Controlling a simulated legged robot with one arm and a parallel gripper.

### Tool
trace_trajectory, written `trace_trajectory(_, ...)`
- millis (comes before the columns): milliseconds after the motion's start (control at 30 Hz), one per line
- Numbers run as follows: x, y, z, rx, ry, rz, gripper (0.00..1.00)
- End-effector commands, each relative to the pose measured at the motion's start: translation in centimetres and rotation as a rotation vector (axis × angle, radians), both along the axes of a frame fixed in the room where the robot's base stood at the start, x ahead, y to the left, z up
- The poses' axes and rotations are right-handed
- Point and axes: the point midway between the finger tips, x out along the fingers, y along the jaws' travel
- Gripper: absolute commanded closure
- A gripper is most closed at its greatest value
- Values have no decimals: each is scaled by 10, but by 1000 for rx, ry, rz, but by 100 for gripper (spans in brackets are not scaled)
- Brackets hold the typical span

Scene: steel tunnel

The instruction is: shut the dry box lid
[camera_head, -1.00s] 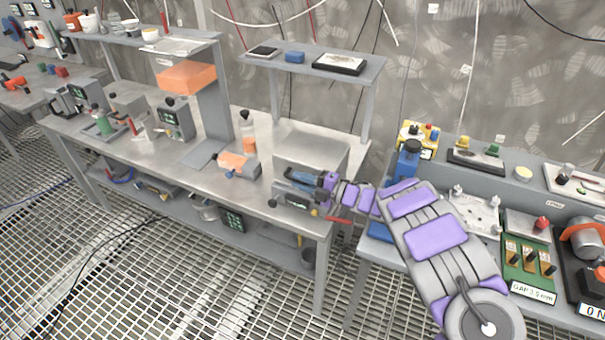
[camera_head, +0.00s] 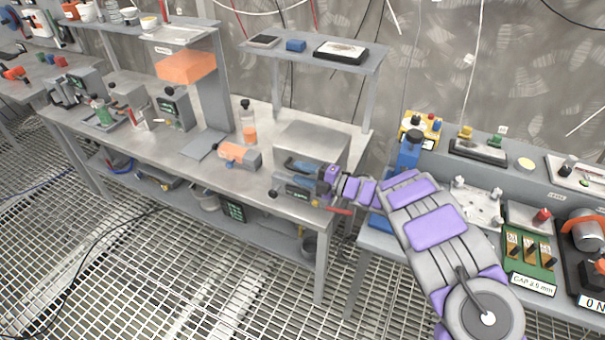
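The dry box appears to be the grey metal box (camera_head: 312,138) at the right end of the long workbench. Its broad pale top panel faces up; I cannot tell exactly how far the lid is from the rim.
An orange-and-grey device (camera_head: 238,155) and an orange-filled bottle (camera_head: 248,125) stand left of the box. A raised shelf (camera_head: 290,63) is behind it. A second bench (camera_head: 377,240) with a blue bottle (camera_head: 408,153) is at right.

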Motion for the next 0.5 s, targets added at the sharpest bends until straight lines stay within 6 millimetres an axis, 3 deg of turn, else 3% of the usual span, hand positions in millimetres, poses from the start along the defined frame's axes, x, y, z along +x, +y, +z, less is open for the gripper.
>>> trace_trajectory(300,-2,-3,3,2,-4,0,60)
trace_trajectory(500,-11,-30,3,1,-1,-4,60)
